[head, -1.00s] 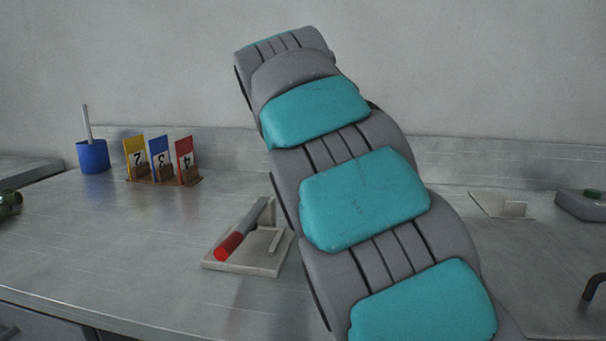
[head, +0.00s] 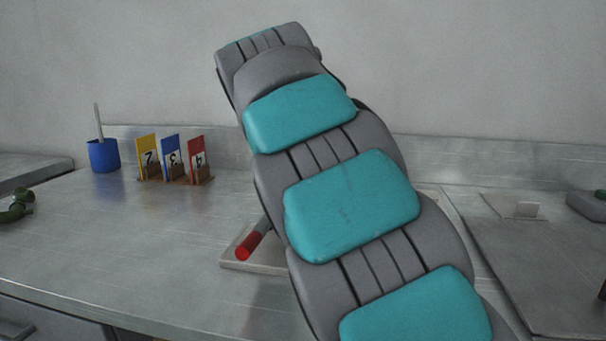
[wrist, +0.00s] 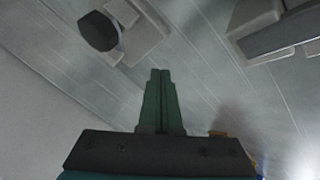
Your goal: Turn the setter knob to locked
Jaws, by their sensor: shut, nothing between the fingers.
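In the wrist view my gripper (wrist: 160,72) has its green fingers together, with nothing between them. A dark, many-sided knob (wrist: 98,31) stands at the top left of that view, beside a pale plate with a raised block (wrist: 143,32). It is apart from the fingertips. I cannot tell for sure that it is the setter knob, nor read any locked mark. In the head view my grey and teal arm fills the middle and hides my gripper; no setter knob can be clearly made out there.
A shallow tray (head: 237,265) with a red-handled tool (head: 251,243) is partly behind my arm. A blue cup (head: 104,155) and numbered cards (head: 172,160) stand at the back left. A pale plate (head: 500,205) lies at right. The left bench top is mostly clear.

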